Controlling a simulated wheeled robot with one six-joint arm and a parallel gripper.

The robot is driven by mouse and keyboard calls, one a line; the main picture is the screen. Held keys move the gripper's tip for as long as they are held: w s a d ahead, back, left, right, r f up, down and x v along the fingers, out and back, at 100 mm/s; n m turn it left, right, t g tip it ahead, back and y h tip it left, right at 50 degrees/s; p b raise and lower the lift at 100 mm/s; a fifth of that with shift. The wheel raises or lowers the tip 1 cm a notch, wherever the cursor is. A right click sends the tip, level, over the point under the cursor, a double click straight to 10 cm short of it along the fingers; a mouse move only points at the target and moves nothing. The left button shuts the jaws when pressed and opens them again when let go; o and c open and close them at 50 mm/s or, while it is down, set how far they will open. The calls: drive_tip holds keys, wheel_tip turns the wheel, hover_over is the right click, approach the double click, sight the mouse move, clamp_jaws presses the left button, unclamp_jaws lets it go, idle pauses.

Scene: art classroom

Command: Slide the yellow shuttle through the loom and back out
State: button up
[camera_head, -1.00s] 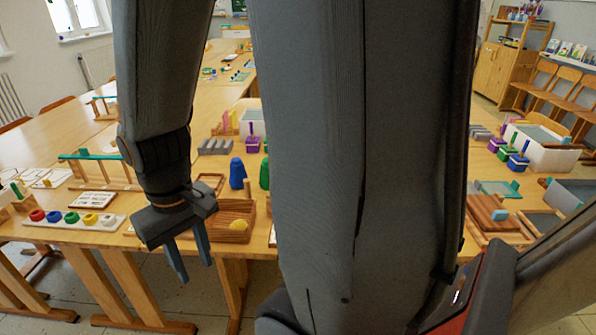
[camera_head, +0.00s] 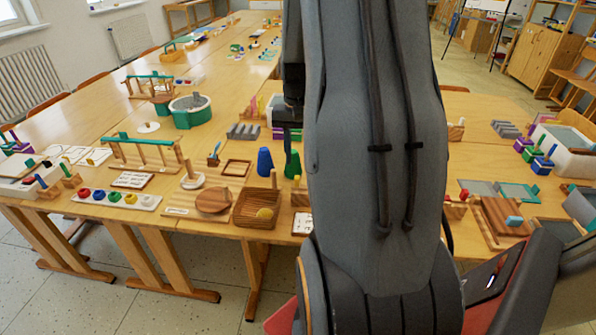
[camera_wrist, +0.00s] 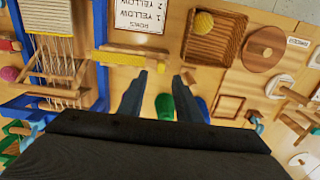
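In the wrist view, the loom (camera_wrist: 52,50) lies at the left, with pale threads, wooden bars and blue side rails. The yellow shuttle (camera_wrist: 128,57), a long flat bar, lies just right of the loom's right rail, below a printed card. In the head view, my arm hides the loom, the shuttle and the fingers.
The card (camera_wrist: 139,12) and a wooden tray (camera_wrist: 238,42) with a yellow ball lie beyond the fingers. Green (camera_wrist: 164,106) and blue (camera_wrist: 203,106) cones stand close to the fingers. In the head view, many craft items crowd the table (camera_head: 85,135).

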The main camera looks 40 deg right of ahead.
sight(297, 177)
drive_tip(key=shift+a+f+p, duration=0.1)
drive_tip(key=shift+f+p, duration=0.45)
drive_tip(key=shift+f, duration=2.85)
clamp_jaws()
